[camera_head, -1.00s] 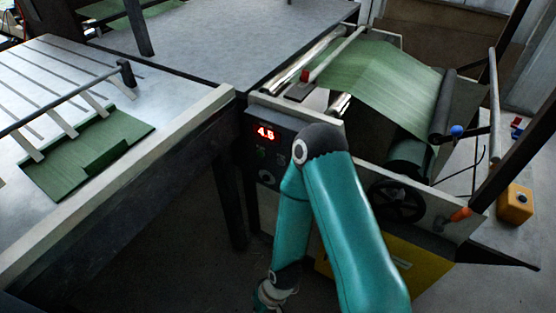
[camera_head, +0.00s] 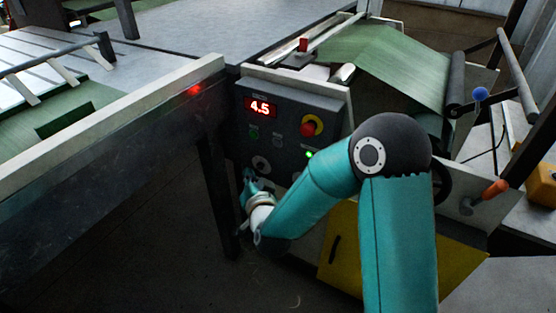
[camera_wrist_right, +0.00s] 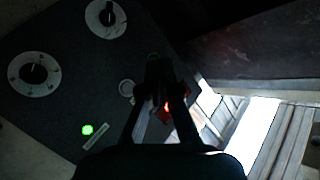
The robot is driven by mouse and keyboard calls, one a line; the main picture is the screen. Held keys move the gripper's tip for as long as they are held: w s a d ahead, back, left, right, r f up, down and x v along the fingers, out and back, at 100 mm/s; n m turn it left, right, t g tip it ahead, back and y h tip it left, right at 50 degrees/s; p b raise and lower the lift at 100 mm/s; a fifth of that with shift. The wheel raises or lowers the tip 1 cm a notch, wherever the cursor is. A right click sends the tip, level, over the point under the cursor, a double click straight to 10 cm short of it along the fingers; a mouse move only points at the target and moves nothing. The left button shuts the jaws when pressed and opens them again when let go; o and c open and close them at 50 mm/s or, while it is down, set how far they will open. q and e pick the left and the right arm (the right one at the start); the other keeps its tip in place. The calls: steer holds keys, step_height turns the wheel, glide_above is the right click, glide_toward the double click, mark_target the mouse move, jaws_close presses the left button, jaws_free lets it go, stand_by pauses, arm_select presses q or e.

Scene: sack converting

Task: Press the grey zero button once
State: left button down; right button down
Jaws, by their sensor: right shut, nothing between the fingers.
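The dark control panel (camera_head: 290,105) carries a red 4.5 display (camera_head: 260,107), a red stop knob on yellow (camera_head: 310,125), a green lamp (camera_head: 309,154) and dials. In the right wrist view a small round grey button (camera_wrist_right: 127,87) shows on the panel, just left of the fingers; I take it for the zero button. Its label cannot be read. My right gripper (camera_head: 249,178) is shut and empty, low at the panel's left side. In the right wrist view its dark fingertips (camera_wrist_right: 156,68) are beside the button; contact cannot be judged. My left gripper is not in view.
A table edge (camera_head: 120,115) and its dark leg (camera_head: 216,190) stand close left of my right gripper. Green sack material (camera_head: 385,60) runs over the machine above the panel. A yellow panel (camera_head: 345,245) and an orange handle (camera_head: 495,188) are at the lower right.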

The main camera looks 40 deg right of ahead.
mark_target(277, 143)
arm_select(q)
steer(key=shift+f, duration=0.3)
arm_select(e)
steer(key=shift+d+r+m+h, duration=0.3)
steer(key=shift+d+r+h, duration=0.15)
steer(key=shift+r, duration=0.25)
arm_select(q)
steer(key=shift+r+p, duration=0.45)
arm_select(e)
steer(key=shift+w+d, duration=0.55)
steer(key=shift+d, duration=0.8)
steer(key=shift+w+d, duration=0.6)
steer(key=shift+d, duration=0.75)
steer(key=shift+w+d, duration=0.55)
steer(key=shift+d, duration=0.8)
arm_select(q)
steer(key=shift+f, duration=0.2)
arm_select(e)
steer(key=shift+d+f, duration=0.1)
steer(key=shift+d, duration=0.05)
